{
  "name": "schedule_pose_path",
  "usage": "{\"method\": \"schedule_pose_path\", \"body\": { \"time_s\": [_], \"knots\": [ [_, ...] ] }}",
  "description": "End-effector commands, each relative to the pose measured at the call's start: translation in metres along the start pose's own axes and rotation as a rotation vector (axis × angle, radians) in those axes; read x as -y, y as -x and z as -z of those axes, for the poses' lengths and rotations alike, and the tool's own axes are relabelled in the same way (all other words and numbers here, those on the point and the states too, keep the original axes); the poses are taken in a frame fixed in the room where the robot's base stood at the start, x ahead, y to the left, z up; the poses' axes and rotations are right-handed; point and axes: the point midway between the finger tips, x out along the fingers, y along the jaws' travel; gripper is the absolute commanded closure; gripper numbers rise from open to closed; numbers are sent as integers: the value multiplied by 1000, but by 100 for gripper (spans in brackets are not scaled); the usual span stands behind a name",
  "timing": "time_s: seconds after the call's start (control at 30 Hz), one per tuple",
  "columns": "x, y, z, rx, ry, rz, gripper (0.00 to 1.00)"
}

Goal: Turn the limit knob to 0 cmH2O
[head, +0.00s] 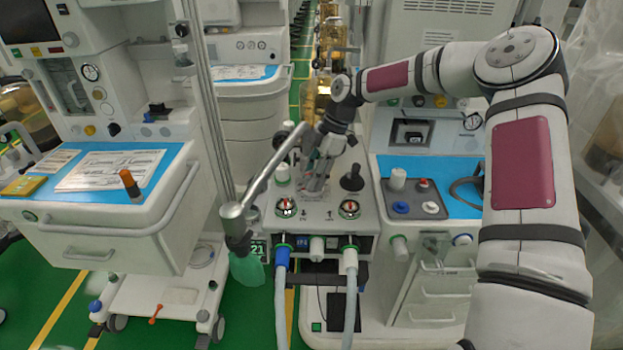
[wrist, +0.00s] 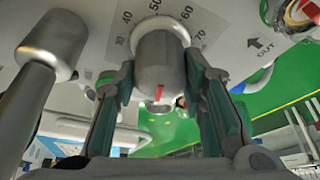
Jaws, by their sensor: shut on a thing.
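The limit knob (wrist: 163,62) is a grey rounded cylinder with a red pointer mark, seen close up in the wrist view. A printed scale with numbers from 30 to 70 curves around its far side. The red mark is on the knob's near face, away from those numbers. The zero mark cannot be seen. My gripper (wrist: 163,82) is shut on the knob, with one dark green-padded finger on each side. In the head view my gripper (head: 318,172) reaches down onto the cart's top panel (head: 320,212) and mostly hides the knob.
A metal post with a slanted arm (head: 268,172) stands left of my gripper; a grey post (wrist: 35,85) is close in the wrist view. Two round gauges (head: 349,208) sit in front.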

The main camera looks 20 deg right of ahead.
Motion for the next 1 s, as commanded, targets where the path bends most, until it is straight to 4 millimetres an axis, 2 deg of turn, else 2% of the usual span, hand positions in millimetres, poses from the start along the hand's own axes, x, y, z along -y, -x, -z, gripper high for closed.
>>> {"method": "schedule_pose_path", "body": {
  "time_s": [0.4,1.0],
  "knots": [
    [-1,-1,-2,3,219,89,90],
    [0,0,-2,4,265,109,90]
  ]
}}
